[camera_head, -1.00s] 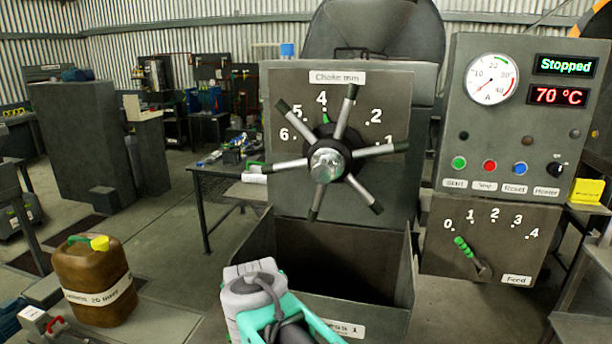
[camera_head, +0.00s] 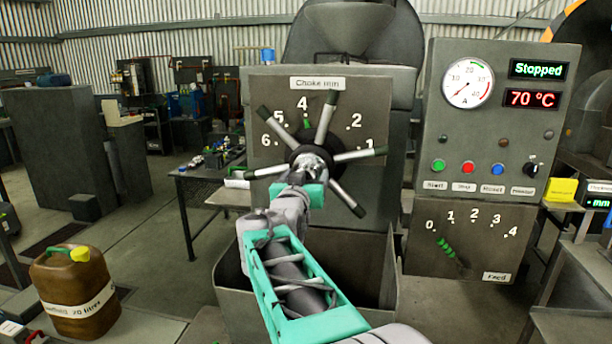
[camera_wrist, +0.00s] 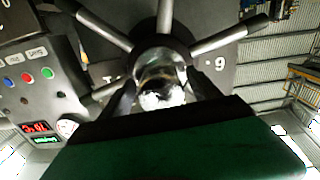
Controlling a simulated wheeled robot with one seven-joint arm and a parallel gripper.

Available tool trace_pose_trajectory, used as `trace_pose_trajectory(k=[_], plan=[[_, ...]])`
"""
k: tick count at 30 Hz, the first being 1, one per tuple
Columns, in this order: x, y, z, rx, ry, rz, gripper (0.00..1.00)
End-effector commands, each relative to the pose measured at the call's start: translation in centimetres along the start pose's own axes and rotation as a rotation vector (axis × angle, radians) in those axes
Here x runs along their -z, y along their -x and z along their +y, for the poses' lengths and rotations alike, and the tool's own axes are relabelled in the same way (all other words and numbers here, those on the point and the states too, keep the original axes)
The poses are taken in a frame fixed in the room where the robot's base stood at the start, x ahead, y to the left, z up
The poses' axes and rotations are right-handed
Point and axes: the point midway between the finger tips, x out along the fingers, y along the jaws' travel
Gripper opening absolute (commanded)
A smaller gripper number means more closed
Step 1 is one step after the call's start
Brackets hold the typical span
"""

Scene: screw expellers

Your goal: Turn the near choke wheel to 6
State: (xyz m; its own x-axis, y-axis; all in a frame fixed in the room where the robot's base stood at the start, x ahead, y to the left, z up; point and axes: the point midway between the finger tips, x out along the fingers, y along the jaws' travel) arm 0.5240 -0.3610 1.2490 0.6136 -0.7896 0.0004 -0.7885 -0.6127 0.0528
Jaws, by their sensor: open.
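The choke wheel (camera_head: 325,125) has several grey spokes with dark tips around a dark hub, on a grey panel marked "Choke mm" with numbers including 1, 2, 4, 5 and 6. A green mark (camera_head: 307,122) on the dial sits just below the 4. My gripper (camera_head: 312,177) is in front of the hub and hides part of it. In the wrist view, the two dark fingers of my gripper (camera_wrist: 162,98) are apart, one on each side of the shiny hub cap (camera_wrist: 160,78). I cannot tell whether they touch it.
A control box (camera_head: 490,150) at the right reads "Stopped" and 70 °C, with coloured buttons. Below it is a feed panel with a green lever (camera_head: 447,247). An open bin (camera_head: 235,285) stands under the wheel. A brown canister (camera_head: 75,295) is at lower left.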

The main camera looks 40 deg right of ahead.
Motion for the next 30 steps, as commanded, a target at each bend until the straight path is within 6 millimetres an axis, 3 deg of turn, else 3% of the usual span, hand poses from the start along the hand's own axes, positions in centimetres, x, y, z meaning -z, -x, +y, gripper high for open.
trace_pose_trajectory(k=[3, 30], plan=[[-0.03, 0.03, -0.03, 0.001, 0.000, 0.000, 0.70], [-0.03, 0.07, -0.06, 0.001, 0.000, -0.001, 0.00]])
